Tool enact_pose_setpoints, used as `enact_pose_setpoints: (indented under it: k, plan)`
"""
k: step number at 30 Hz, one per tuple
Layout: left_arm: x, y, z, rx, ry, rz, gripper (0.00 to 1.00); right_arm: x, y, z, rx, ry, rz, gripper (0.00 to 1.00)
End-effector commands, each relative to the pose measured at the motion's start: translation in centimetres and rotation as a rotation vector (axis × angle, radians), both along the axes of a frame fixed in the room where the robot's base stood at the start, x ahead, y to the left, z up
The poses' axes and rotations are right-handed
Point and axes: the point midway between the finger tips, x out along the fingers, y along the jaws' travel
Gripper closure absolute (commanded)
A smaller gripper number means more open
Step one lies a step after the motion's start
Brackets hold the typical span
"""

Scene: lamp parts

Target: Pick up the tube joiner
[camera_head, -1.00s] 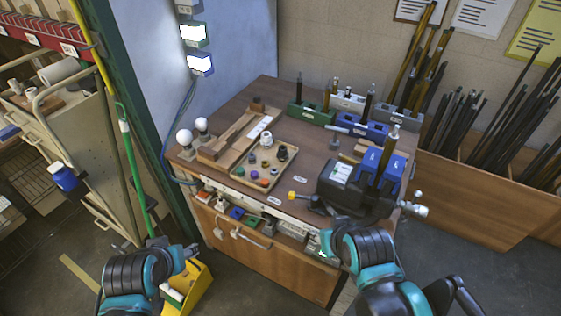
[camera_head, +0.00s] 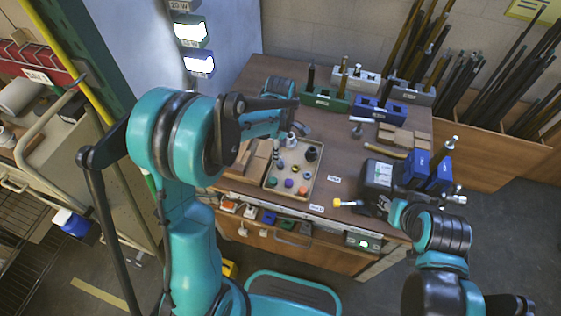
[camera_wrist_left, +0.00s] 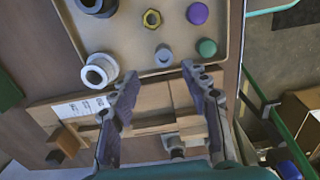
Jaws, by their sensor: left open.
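Several small parts sit in a shallow tan tray (camera_head: 268,184). In the left wrist view these include a white hollow collar (camera_wrist_left: 97,71), a small grey cylinder (camera_wrist_left: 163,56), a yellow hex nut (camera_wrist_left: 151,18), a purple cap (camera_wrist_left: 197,13) and a green cap (camera_wrist_left: 206,47). A black piece (camera_head: 311,153) stands at the tray's right side. I cannot tell which part is the tube joiner. My left gripper (camera_wrist_left: 160,76) is open and empty over the tray's edge, with the white collar beside one fingertip.
Green, white and blue holders (camera_head: 380,108) with upright tubes line the back. A wooden fixture lies beside the tray. My left arm covers the bench's left part.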

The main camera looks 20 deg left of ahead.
Motion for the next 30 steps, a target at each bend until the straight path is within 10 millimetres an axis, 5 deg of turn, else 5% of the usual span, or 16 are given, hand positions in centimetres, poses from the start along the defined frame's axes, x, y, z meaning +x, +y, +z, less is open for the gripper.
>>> enact_pose_setpoints:
  k: [16,23,30]
  plan:
    - [-0.6,-0.3,-7.0,0.0,-0.001,0.0,0.53,0.0,0.0,-3.3,0.0,0.0,0.0,0.6]
    - [-0.6,-0.3,-7.3,0.0,-0.001,0.0,0.53,0.0,0.0,-3.2,0.0,0.0,0.0,0.6]
    - [-0.6,-0.3,-7.2,0.0,-0.001,-0.001,1.0,0.0,0.0,-3.2,0.0,0.0,0.0,0.6]
